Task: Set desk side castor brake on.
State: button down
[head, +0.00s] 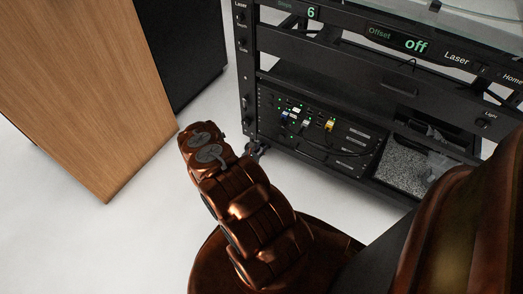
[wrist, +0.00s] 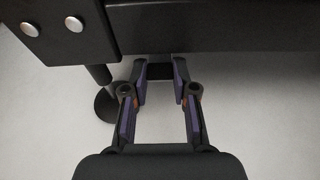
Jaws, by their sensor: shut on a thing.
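In the wrist view my gripper (wrist: 162,82) reaches under the dark frame edge. Its two purple-padded fingers stand either side of a small black tab (wrist: 160,71), seemingly the castor brake, and are shut on it. How far the tab is tilted cannot be told. A dark stem and round black foot or wheel (wrist: 106,104) show just left of the fingers. In the head view a small black castor (head: 253,150) sits under the near corner of the black rack (head: 247,75).
A wooden desk panel (head: 90,90) stands at the left, with a black cabinet (head: 180,45) behind it. The rack holds a panel with coloured cable plugs (head: 305,122) and a tray of grey granules (head: 402,166). Pale floor (head: 110,235) is clear at the lower left.

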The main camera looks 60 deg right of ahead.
jog(key=shift+f+h+b, duration=1.2)
jog(key=shift+h+b, duration=0.3)
jog(key=shift+b, duration=2.3)
jog(key=shift+f+h+b, duration=0.1)
jog(key=shift+h+b, duration=0.3)
jog(key=shift+b, duration=0.65)
jog(key=c, duration=1.2)
grip_release()
jog(key=shift+r, duration=0.35)
